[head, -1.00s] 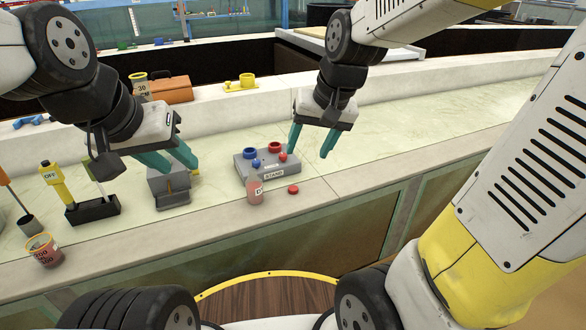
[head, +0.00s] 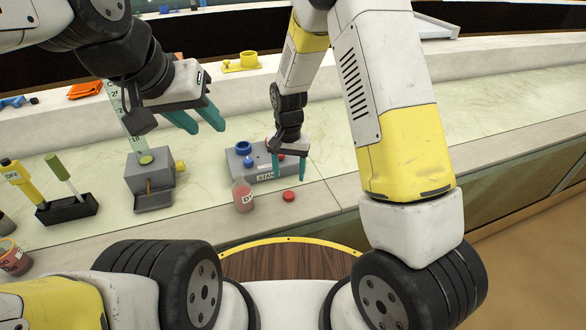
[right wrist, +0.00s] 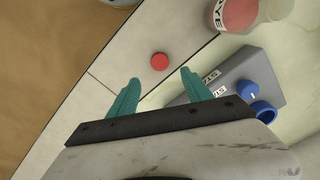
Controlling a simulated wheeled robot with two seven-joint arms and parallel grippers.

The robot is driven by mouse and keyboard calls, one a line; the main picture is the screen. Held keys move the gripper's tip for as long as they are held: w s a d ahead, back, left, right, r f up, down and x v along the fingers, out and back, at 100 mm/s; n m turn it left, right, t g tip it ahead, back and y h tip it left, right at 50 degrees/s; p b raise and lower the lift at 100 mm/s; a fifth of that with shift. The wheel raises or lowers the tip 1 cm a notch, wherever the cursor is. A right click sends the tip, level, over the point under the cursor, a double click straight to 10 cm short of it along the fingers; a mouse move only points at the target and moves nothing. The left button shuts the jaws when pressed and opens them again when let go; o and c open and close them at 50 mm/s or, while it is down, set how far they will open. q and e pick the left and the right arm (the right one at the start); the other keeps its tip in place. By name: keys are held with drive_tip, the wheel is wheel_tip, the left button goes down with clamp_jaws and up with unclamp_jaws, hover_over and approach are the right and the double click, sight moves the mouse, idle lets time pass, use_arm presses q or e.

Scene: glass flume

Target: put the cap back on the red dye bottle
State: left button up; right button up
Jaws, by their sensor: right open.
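The red dye bottle (head: 243,195) stands upright on the counter in front of the grey stand, and shows in part at the top of the right wrist view (right wrist: 236,14). The small red cap (head: 289,196) lies on the counter to the bottle's right; in the right wrist view the cap (right wrist: 159,61) is ahead of and between the fingertips, apart from them. My right gripper (head: 289,181) is open and empty, just behind the cap at the stand's right end. My left gripper (head: 207,126) is raised over the counter behind the bottle, its two teal fingers apart with nothing seen between them.
The grey stand (head: 238,165) holds blue parts (head: 243,148); my right gripper hides some of it. A grey device (head: 150,178), a black holder (head: 68,208) and a labelled cup (head: 12,258) stand to the left. The counter right of the cap is clear.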

sight(289, 192)
drive_tip(key=shift+f, duration=0.15)
drive_tip(key=shift+f, duration=1.25)
wheel_tip(289, 192, down, 5)
drive_tip(key=shift+w+f, duration=0.1)
drive_tip(key=shift+f, duration=0.05)
clamp_jaws()
